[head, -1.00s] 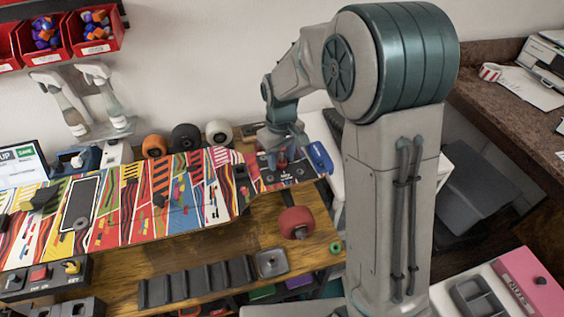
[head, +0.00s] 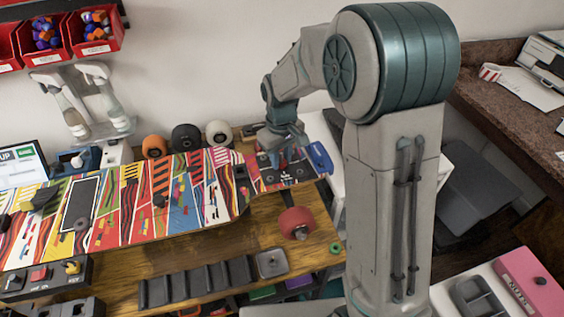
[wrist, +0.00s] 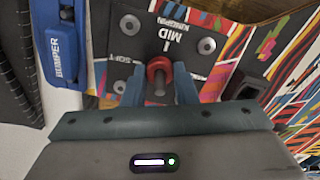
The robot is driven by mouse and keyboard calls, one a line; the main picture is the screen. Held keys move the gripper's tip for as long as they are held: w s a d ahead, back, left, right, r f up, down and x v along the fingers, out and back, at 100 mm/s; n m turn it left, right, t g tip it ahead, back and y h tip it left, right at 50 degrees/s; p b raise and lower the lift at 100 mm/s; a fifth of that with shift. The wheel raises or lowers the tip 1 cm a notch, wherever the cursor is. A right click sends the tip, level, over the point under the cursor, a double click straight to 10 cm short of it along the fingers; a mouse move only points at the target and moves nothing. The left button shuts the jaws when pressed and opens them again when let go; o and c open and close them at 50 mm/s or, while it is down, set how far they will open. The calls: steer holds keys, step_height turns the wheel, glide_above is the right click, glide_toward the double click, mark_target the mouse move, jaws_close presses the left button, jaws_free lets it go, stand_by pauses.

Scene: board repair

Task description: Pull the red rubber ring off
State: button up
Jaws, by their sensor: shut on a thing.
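The red rubber ring (wrist: 157,65) sits around a metal pin that stands up from the dark plate marked MID and KINGPIN (wrist: 128,77) on the colorful skateboard deck (head: 110,225). My gripper (wrist: 160,80) has one blue finger on each side of the ring and is shut on it. The pin's end shows through the ring, towards the wrist camera. In the head view my gripper (head: 283,153) is down over the right end of the deck, hiding most of the ring.
A blue BUMPER holder (head: 319,158) stands close beside the deck's right end. Orange, black and white wheels (head: 218,133) are behind the deck. A black slotted rack (head: 195,282) lies nearer.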

steer(key=shift+r+p, duration=2.1)
steer(key=shift+r, duration=0.8)
steer(key=shift+r, duration=0.1)
step_height(320, 180, up, 7)
steer(key=p, duration=0.5)
